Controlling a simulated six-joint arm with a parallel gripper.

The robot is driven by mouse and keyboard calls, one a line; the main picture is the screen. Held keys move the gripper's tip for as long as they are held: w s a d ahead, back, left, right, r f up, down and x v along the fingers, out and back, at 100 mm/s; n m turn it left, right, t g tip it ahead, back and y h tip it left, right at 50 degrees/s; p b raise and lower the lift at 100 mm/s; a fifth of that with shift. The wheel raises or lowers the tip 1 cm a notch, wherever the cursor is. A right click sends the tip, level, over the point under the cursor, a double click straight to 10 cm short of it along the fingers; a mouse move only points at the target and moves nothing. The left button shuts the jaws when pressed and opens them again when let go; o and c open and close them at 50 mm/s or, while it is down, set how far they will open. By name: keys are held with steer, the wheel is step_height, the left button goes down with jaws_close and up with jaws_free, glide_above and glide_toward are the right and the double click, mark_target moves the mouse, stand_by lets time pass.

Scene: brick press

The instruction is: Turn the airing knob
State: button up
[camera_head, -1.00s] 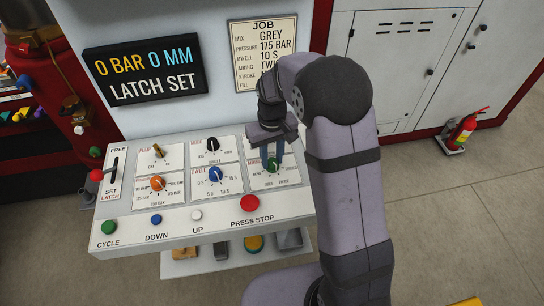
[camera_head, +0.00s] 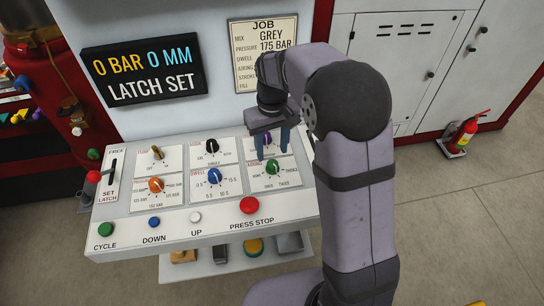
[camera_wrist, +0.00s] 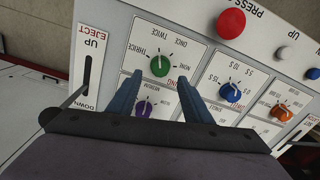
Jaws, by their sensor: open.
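The airing knob is the green knob (camera_head: 271,167) at the lower right of the control panel. It also shows in the wrist view (camera_wrist: 160,66), upside down, with its white line toward the ONCE and TWICE side; the exact mark is hard to tell. My gripper (camera_head: 272,153) is open and empty, a little above and behind the green knob. In the wrist view its two blue fingers (camera_wrist: 162,70) point toward the knob from either side, apart from it. The job card (camera_head: 262,50) is partly hidden by my arm.
A purple knob (camera_wrist: 145,108) sits close behind the green one, near the left finger in the wrist view. The blue dwell knob (camera_head: 215,176) is to the left. The red press stop button (camera_head: 249,205) is in front.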

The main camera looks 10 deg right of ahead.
steer(key=shift+r, duration=1.2)
steer(key=s+d+f, duration=0.1)
steer(key=s+f, duration=0.1)
steer(key=s, duration=0.5)
steer(key=s+d+f+m, duration=0.1)
steer(key=s, duration=0.6)
steer(key=s+d+f+m, duration=0.1)
steer(key=s+d+f, duration=0.1)
steer(key=s, duration=0.5)
steer(key=shift+d+f, duration=0.1)
steer(key=shift+f, duration=0.25)
steer(key=shift+c, duration=0.6)
